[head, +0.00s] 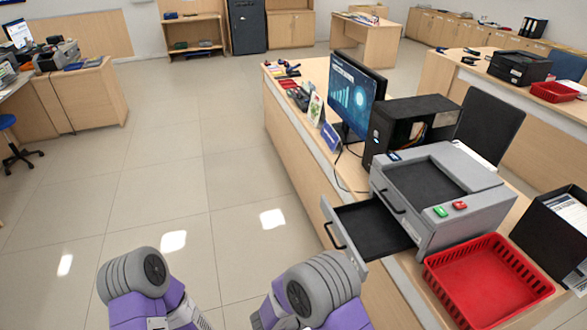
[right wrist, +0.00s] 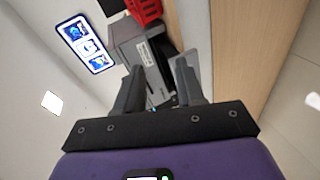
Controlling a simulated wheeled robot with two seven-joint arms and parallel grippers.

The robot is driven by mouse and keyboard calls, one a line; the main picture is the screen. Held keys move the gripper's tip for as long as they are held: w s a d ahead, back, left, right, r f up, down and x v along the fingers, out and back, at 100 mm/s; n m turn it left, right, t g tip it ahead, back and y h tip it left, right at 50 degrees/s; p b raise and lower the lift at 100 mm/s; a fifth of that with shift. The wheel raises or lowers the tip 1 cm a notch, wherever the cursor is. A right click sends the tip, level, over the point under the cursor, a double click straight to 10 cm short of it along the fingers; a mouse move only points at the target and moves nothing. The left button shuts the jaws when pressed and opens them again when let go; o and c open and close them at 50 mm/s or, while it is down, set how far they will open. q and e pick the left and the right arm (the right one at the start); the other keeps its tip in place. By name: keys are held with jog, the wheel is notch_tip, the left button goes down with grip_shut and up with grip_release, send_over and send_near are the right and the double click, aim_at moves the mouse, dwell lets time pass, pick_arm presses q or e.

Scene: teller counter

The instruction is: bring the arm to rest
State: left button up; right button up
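My two purple arms with grey ribbed joints show at the bottom of the head view, the left arm (head: 148,285) and the right arm (head: 315,295). Neither gripper shows there. In the right wrist view my right gripper (right wrist: 160,92) has its two dark fingers apart, with nothing seen held between them. Beyond the fingers are a grey machine and the counter. My left gripper is in neither view.
The grey machine (head: 458,195) stands on the counter with its drawer (head: 372,230) pulled open toward the aisle. A red basket (head: 487,280) is beside it. A computer tower (head: 412,125) and monitor (head: 355,95) stand behind. The tiled floor (head: 165,190) at left is clear.

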notch_tip(320, 180, down, 12)
jog(key=w+d+m+y, duration=0.2)
jog(key=w+y, duration=0.1)
jog(key=y, duration=0.5)
jog(key=s+a+f+m+g+y, duration=0.2)
jog(key=s+g+y, duration=0.1)
jog(key=s, duration=0.5)
jog(key=s+a+f+m+g+y, duration=0.1)
jog(key=s+a+f+g+y, duration=0.1)
jog(key=s+y, duration=0.4)
jog(key=s, duration=0.3)
jog(key=shift+s+f+m+g, duration=0.25)
jog(key=shift+m+g, duration=0.15)
jog(key=shift+d, duration=0.1)
